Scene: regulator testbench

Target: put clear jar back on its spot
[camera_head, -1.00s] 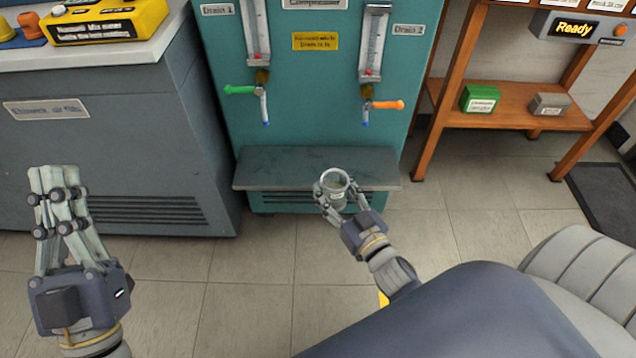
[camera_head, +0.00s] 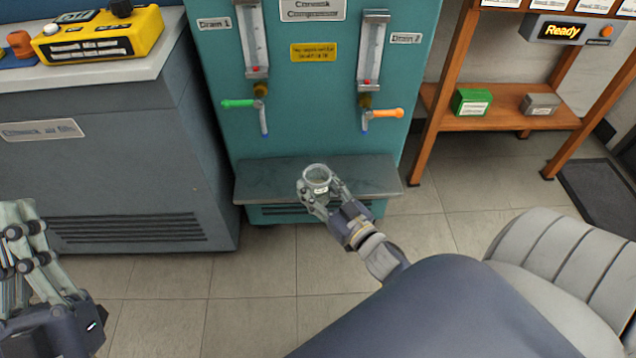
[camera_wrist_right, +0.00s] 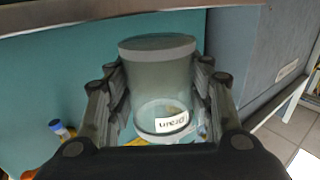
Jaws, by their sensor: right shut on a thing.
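The clear jar (camera_head: 317,177) is a small glass cylinder with a white label. My right gripper (camera_head: 318,195) is shut on it and holds it in front of the grey ledge of the teal cabinet. In the right wrist view the jar (camera_wrist_right: 160,90) stands between the two fingers (camera_wrist_right: 162,100), and part of a word like "Drain" reads on its label. From the head view I cannot tell if the jar touches the ledge. My left gripper (camera_head: 25,245) is at the lower left, partly cut off by the frame edge and away from the jar.
The teal cabinet (camera_head: 310,120) has a green-handled valve (camera_head: 240,104) and an orange-handled valve (camera_head: 384,113) above the grey ledge (camera_head: 265,180). A grey bench (camera_head: 100,170) stands left. A wooden shelf (camera_head: 500,118) with a green box (camera_head: 471,102) and grey box (camera_head: 540,104) stands right.

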